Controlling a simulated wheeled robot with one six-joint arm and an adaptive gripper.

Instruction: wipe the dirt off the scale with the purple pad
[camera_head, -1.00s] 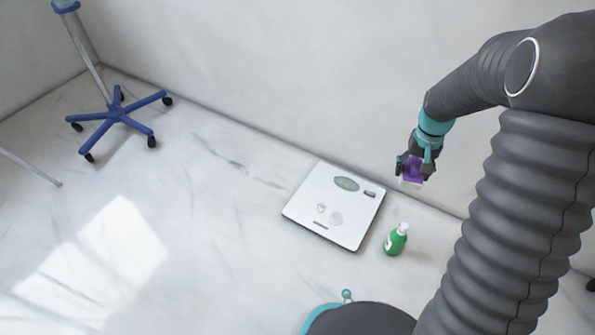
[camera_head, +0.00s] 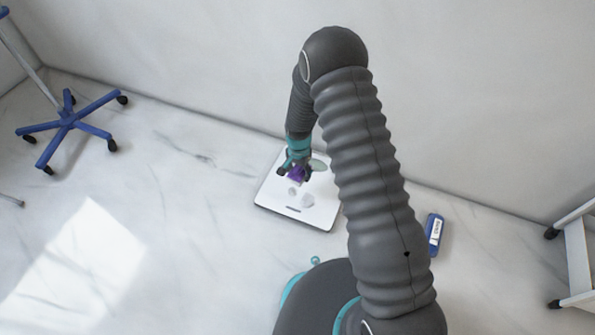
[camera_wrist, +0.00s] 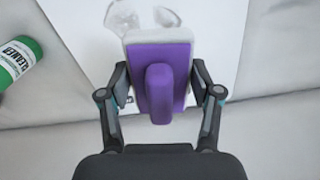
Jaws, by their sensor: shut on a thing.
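The white scale (camera_head: 273,194) lies flat on the floor near the wall, with its oval display partly behind my gripper. Pale grey dirt spots (camera_head: 307,200) show on its surface, and they also show at the top of the wrist view (camera_wrist: 130,18). My gripper (camera_head: 296,173) is over the scale, shut on the purple pad (camera_head: 297,178). In the wrist view the purple pad (camera_wrist: 178,60) sits between the two fingers, with its white underside edge towards the dirt. I cannot tell whether the pad touches the scale.
A green cleaner bottle (camera_wrist: 20,58) is at the left of the wrist view; my arm hides it in the head view. A blue container (camera_head: 433,233) is on the floor to the right. A blue wheeled stand base (camera_head: 68,122) is at left, and a white-framed item (camera_head: 577,262) at far right. Floor left of the scale is clear.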

